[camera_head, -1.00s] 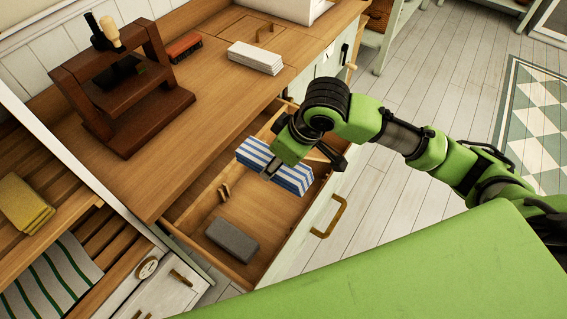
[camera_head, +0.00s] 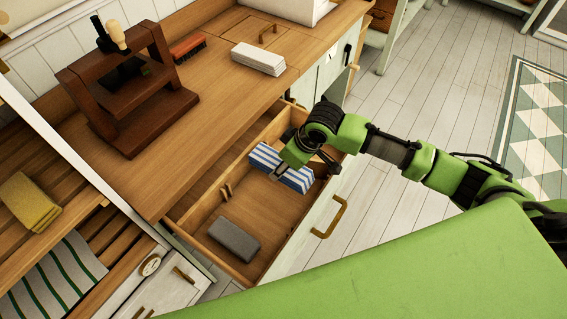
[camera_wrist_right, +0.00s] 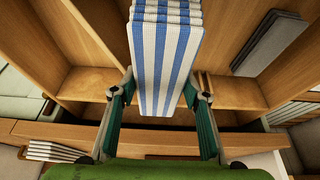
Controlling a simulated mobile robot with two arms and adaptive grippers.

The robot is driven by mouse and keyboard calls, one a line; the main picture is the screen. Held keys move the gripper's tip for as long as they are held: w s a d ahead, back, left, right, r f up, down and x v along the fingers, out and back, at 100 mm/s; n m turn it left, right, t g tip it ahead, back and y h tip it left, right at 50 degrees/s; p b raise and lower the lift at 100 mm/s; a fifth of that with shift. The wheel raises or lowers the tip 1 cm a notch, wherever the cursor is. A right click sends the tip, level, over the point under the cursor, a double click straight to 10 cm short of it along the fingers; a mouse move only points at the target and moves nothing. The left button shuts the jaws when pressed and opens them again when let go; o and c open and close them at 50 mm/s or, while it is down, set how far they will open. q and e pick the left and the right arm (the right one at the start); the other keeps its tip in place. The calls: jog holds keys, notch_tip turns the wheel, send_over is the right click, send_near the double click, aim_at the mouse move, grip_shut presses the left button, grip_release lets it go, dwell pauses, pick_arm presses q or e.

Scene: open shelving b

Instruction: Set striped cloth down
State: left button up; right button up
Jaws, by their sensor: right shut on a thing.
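The blue-and-white striped cloth (camera_head: 282,167) is folded and sits within the open drawer (camera_head: 245,188), toward its far end. In the right wrist view the striped cloth (camera_wrist_right: 164,55) lies between the two fingers of my right gripper (camera_wrist_right: 160,100), which is shut on it. My right gripper (camera_head: 285,173) reaches down over the cloth in the head view. Whether the cloth touches the drawer floor is hard to tell. My left gripper is not in view.
A folded grey cloth (camera_head: 234,240) lies in the drawer's near end, with bare floor between. A white folded stack (camera_head: 258,58), a brush (camera_head: 188,48) and a dark wooden stand (camera_head: 130,90) are on the counter.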

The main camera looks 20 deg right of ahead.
jog(key=shift+f, duration=0.1)
jog(key=shift+f, duration=0.25)
jog(key=o, duration=1.2)
jog(key=shift+r, duration=0.3)
jog(key=v, duration=1.2)
jog(key=shift+r+b, duration=0.1)
jog(key=shift+b, duration=0.2)
